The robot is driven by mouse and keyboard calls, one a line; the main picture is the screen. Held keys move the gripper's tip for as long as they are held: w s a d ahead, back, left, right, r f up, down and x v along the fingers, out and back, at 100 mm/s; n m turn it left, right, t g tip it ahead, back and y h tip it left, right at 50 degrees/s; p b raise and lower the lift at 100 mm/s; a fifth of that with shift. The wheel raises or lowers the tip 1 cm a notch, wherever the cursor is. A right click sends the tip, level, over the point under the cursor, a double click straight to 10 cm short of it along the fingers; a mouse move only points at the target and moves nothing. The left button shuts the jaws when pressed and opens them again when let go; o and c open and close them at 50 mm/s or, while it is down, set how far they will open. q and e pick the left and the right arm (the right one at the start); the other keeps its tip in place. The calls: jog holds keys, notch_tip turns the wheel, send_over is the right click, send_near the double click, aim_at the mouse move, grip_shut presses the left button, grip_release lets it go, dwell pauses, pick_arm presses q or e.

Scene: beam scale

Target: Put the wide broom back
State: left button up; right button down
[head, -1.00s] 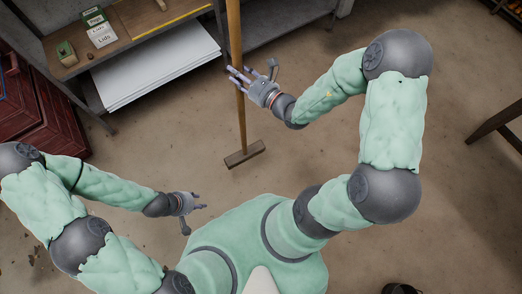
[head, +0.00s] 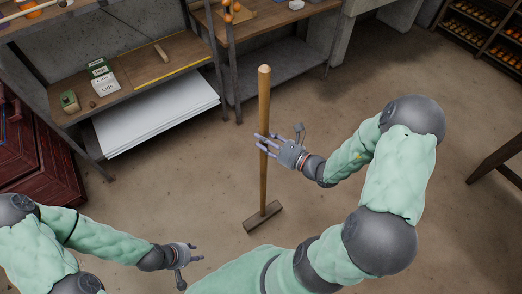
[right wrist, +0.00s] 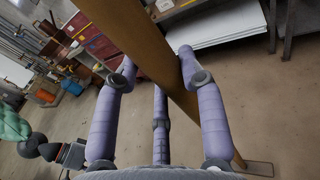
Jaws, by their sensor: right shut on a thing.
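The wide broom (head: 263,110) has a long wooden handle and a short, dark, bar-shaped head (head: 262,217). It stands nearly upright, head down; whether the head touches the floor I cannot tell. My right gripper (head: 270,148) is shut on the handle around mid-height. In the right wrist view the handle (right wrist: 135,45) crosses between the purple fingers (right wrist: 160,85), and the broom's head shows at the lower right. My left gripper (head: 191,270) is open and empty, low at the left, apart from the broom.
A shelf unit (head: 140,75) with small boxes and white sheets (head: 155,115) stands behind left, a bench (head: 285,75) beside it. A red cabinet (head: 40,150) is at the left. Several long tools (right wrist: 30,50) stand far left in the wrist view. Floor around the broom is clear.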

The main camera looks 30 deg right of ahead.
jog(key=w+d+f+b, duration=0.4)
jog(key=w+f+b, duration=0.1)
jog(key=w+f, duration=0.4)
jog(key=shift+w+d+f, duration=0.2)
jog(key=shift+w+f, duration=0.2)
jog(key=shift+f, duration=0.9)
jog(key=c, duration=0.7)
grip_release()
jog(key=shift+c, duration=0.2)
